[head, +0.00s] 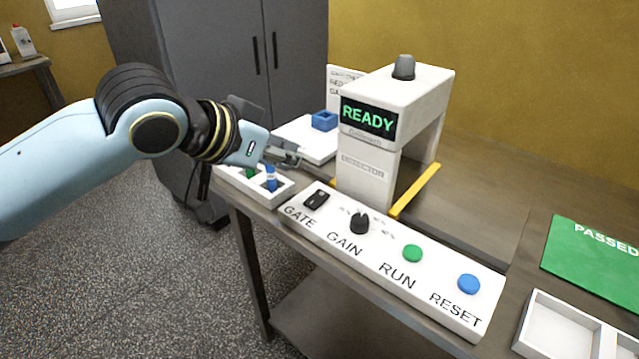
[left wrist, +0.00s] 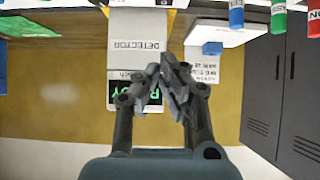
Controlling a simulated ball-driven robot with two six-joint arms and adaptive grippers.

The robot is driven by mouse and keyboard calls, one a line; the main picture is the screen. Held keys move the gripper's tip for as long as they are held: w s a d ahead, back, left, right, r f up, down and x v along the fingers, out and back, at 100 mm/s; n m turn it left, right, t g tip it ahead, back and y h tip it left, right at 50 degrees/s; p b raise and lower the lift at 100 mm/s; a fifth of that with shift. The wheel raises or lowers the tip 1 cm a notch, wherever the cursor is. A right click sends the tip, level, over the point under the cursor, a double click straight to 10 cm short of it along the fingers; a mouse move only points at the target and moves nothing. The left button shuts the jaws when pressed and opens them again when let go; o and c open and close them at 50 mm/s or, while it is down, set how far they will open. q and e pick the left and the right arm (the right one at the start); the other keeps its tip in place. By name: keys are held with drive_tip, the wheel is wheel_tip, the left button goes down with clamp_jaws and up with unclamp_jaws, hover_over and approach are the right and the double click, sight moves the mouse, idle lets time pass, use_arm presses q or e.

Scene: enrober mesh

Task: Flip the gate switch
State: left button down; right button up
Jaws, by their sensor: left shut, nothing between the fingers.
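The gate switch (head: 316,200) is a small black rocker at the left end of the white control panel (head: 455,303), above the word GATE. My left gripper (head: 297,156) is shut and empty. In the head view it appears above and left of the switch, apart from it, over the back of the small white tray. In the left wrist view the closed fingers (left wrist: 168,82) show in front of the detector (left wrist: 138,50), which appears upside down. The switch cannot be made out in the wrist view. My right gripper is not in view.
The panel also carries a black gain knob (head: 360,223), a green RUN button (head: 412,253) and a blue RESET button (head: 469,284). The white detector arch (head: 365,170) reads READY. A tray (head: 285,193) with coloured cylinders, a yellow bar (head: 415,191) and a green PASSED mat (head: 590,262) lie nearby.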

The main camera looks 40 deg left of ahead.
use_arm(q)
hover_over(320, 198)
drive_tip(key=s, duration=0.1)
wheel_tip(320, 198, down, 5)
drive_tip(key=shift+f+b, duration=0.15)
drive_tip(key=shift+b, duration=0.15)
drive_tip(key=f, duration=0.2)
drive_tip(key=shift+w+f, duration=0.3)
drive_tip(key=shift+f, duration=0.75)
drive_tip(key=shift+w+f, duration=0.1)
drive_tip(key=shift+f, duration=0.05)
drive_tip(key=shift+p, duration=0.35)
drive_tip(key=shift+w+p, duration=0.1)
drive_tip(key=shift+p, duration=0.2)
drive_tip(key=shift+f, duration=0.2)
